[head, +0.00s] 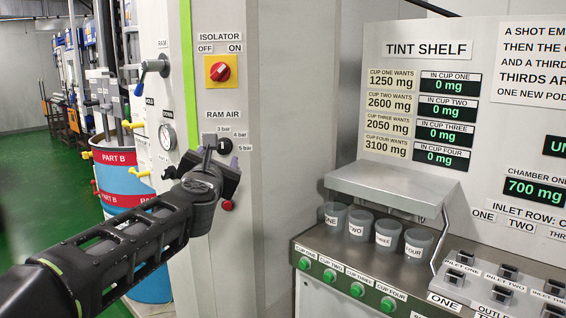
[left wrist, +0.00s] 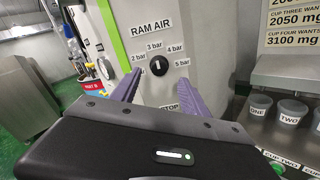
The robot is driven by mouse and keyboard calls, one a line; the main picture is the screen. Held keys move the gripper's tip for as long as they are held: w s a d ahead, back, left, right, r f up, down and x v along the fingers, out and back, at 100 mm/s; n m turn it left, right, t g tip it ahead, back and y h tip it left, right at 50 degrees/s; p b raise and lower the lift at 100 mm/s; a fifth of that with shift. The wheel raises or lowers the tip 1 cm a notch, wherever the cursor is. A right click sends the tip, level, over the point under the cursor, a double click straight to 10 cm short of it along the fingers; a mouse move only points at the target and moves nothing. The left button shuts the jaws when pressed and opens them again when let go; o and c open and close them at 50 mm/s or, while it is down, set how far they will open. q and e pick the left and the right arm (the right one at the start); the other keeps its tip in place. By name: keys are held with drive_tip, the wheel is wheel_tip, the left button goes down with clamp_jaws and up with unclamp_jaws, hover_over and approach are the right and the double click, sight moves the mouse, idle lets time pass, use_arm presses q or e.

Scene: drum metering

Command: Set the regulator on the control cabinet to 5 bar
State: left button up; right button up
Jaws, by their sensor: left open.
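The regulator is a black round knob (left wrist: 158,66) under the RAM AIR label on the grey control cabinet (head: 279,130). In the left wrist view a white mark on the knob stands about upright, between the 3 bar and 4 bar labels. The 5 bar label (left wrist: 181,63) is to its right and 2 bar to its left. In the head view the knob (head: 224,147) is partly behind my gripper. My left gripper (head: 214,160) is open in front of the knob, its purple fingers on either side of it; I cannot tell whether they touch. My right gripper is not in view.
A red isolator switch (head: 221,71) on a yellow plate is above the regulator. A red button (head: 228,205) is below it, by a STOP label. A gauge (head: 167,137) is on the cabinet's left face. The tint shelf with several cups (head: 333,216) stands to the right.

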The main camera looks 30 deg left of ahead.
sight(223, 150)
use_arm(q)
drive_tip(key=n, duration=0.3)
drive_tip(key=shift+w+a+f, duration=0.2)
drive_tip(key=shift+a+f, duration=0.05)
drive_tip(key=shift+f, duration=0.05)
drive_tip(key=p+x, duration=0.1)
drive_tip(key=x, duration=0.7)
drive_tip(key=shift+f, duration=0.1)
drive_tip(key=shift+c, duration=0.2)
clamp_jaws()
